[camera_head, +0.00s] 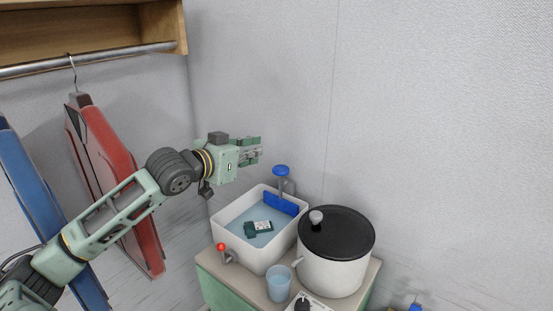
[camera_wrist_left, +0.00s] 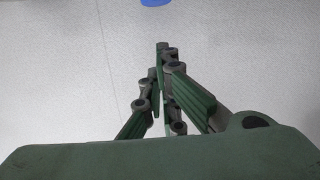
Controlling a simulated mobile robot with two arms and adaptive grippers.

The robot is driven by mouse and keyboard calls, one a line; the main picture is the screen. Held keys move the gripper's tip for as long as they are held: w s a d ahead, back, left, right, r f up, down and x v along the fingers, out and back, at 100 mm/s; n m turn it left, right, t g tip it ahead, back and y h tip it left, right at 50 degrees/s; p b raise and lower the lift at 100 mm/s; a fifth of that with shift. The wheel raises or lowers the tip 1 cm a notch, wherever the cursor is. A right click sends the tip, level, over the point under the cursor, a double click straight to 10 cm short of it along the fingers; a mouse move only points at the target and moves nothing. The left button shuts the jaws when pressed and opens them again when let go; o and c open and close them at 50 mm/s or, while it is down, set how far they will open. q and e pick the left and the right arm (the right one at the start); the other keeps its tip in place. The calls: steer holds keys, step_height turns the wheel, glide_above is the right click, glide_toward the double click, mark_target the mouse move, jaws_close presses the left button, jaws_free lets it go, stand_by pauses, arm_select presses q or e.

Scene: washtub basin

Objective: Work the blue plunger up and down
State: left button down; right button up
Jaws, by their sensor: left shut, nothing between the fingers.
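The blue plunger (camera_head: 281,171) has a round blue knob on top. It stands at the back of the white washtub basin (camera_head: 231,243), with a blue plate below it inside the tub. In the left wrist view a blue edge, likely the plunger knob (camera_wrist_left: 156,2), shows at the top. My left gripper (camera_head: 259,151) is in the air above the basin, left of and a little higher than the knob. Its fingers are shut with nothing between them, and it appears apart from the plunger. My right gripper is in neither view.
Water and a dark green item (camera_head: 258,228) are in the basin. A red-knobbed lever (camera_head: 221,247) is at its front left. A white pot with a black lid (camera_head: 337,233) stands close on the right, and a blue cup (camera_head: 279,283) in front. Clothes hang at left.

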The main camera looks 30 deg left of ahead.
arm_select(q)
steer(key=w, duration=0.1)
steer(key=p, duration=0.6)
glide_above(277, 174)
step_height(277, 174, down, 4)
steer(key=shift+f, duration=0.25)
steer(key=shift+a+f, duration=0.1)
steer(key=shift+f, duration=0.8)
steer(key=shift+f, duration=0.1)
